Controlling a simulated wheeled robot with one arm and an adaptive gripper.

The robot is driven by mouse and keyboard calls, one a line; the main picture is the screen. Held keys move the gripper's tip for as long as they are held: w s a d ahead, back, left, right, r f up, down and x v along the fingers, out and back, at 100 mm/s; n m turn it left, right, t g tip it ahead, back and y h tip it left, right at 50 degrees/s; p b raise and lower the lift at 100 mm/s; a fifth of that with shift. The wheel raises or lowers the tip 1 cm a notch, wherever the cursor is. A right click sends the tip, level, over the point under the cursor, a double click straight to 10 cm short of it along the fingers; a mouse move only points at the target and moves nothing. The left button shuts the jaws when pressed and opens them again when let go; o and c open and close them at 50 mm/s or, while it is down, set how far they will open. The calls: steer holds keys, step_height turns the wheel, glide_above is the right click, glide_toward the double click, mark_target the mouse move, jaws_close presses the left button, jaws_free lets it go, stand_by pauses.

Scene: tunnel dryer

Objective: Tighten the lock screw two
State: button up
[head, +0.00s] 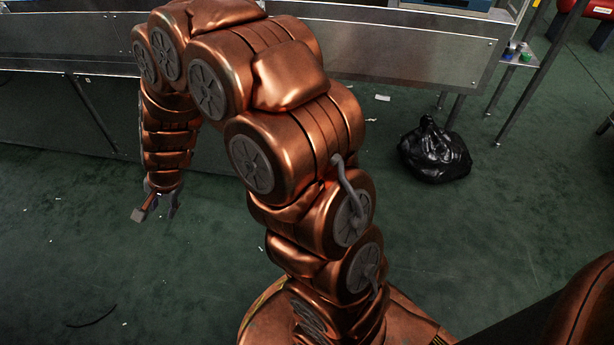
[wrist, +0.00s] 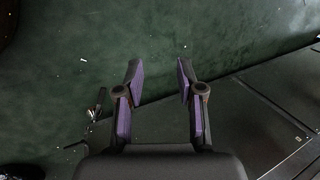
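My gripper (head: 158,208) hangs low at the left of the head view, in front of the dryer's side. In the wrist view my gripper (wrist: 158,72) has its two purple-padded fingers spread apart, with only green floor between the tips. I cannot make out lock screw two in either view. A small shiny metal piece (wrist: 97,104) shows just left of the left finger in the wrist view; I cannot tell what it is.
The dryer's long steel side (head: 415,45) runs across the back, with dark panels (wrist: 250,115) at the wrist view's right. A black bag (head: 435,150) lies on the green floor. A control box with buttons (head: 517,52) is at upper right. Front floor is mostly clear, with scraps.

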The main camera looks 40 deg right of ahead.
steer(key=w+d+f+m+t+h, duration=0.1)
steer(key=w+d+f+m+h, duration=0.1)
steer(key=w+d+f+m, duration=0.5)
steer(key=w+d+f+m+t+h, duration=0.25)
steer(key=w+f, duration=0.25)
steer(key=f, duration=0.3)
steer(key=s+d+f+m+h, duration=0.1)
steer(key=d+f+m+h, duration=0.5)
steer(key=d+f, duration=0.45)
steer(key=s+d+m+g+h+b, duration=0.25)
steer(key=s+d+m+h, duration=0.6)
steer(key=s+d, duration=0.95)
steer(key=shift+w+d+f+n+g+h+b, duration=0.25)
steer(key=shift+w+d, duration=0.4)
steer(key=shift+d, duration=0.8)
steer(key=shift+w+d+r+n+t+h+b, duration=0.1)
steer(key=shift+w+d+n+h, duration=0.4)
steer(key=shift+d, duration=1)
steer(key=shift+w+d+f+n+g+h+b, duration=0.2)
steer(key=shift+w+d, duration=0.6)
steer(key=shift+d, duration=0.65)
steer(key=shift+r, duration=0.1)
